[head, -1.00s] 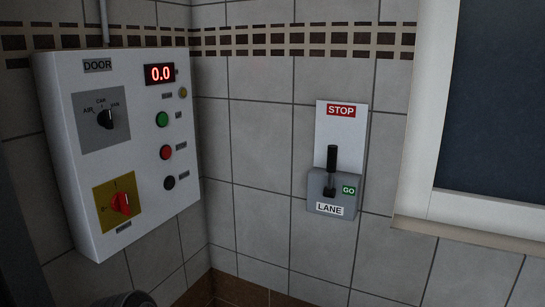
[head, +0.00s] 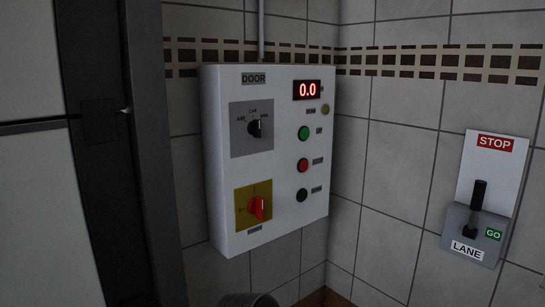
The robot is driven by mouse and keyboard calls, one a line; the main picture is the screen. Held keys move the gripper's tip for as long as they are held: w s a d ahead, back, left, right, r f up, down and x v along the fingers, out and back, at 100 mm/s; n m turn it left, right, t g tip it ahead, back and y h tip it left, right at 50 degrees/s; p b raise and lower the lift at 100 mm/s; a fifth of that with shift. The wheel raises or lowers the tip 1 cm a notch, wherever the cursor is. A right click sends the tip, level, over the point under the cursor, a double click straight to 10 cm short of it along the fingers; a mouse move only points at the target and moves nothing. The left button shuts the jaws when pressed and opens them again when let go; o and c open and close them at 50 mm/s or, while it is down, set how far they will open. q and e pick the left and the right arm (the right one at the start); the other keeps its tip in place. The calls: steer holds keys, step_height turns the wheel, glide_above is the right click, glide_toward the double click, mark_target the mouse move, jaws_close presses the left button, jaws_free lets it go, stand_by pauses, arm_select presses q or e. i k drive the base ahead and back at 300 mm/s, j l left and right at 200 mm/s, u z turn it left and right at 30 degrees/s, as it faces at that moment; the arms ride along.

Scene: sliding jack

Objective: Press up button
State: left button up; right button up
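A white control box (head: 280,190) labelled DOOR hangs on the tiled wall in the middle of the head view. On its right side is a column of buttons: a green button (head: 304,133), a red button (head: 303,165) below it and a black button (head: 302,195) at the bottom. The small labels beside them are too blurred to read. The box also carries a black selector knob (head: 255,128) and a red rotary switch (head: 257,208) on a yellow plate. Neither gripper shows in the view.
A lane lever panel (head: 481,200) with STOP and GO labels is on the wall at the right, its black lever upright. A dark door frame (head: 150,150) stands left of the box. A dark round object (head: 248,300) shows at the bottom edge.

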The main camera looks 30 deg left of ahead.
mark_target(304, 134)
steer(key=i+j+u, duration=0.15)
steer(key=u, duration=0.25)
steer(key=i+u, duration=0.6)
steer(key=u, duration=0.15)
steer(key=i+l+u, duration=0.1)
steer(key=i+u, duration=0.25)
steer(key=k, duration=0.1)
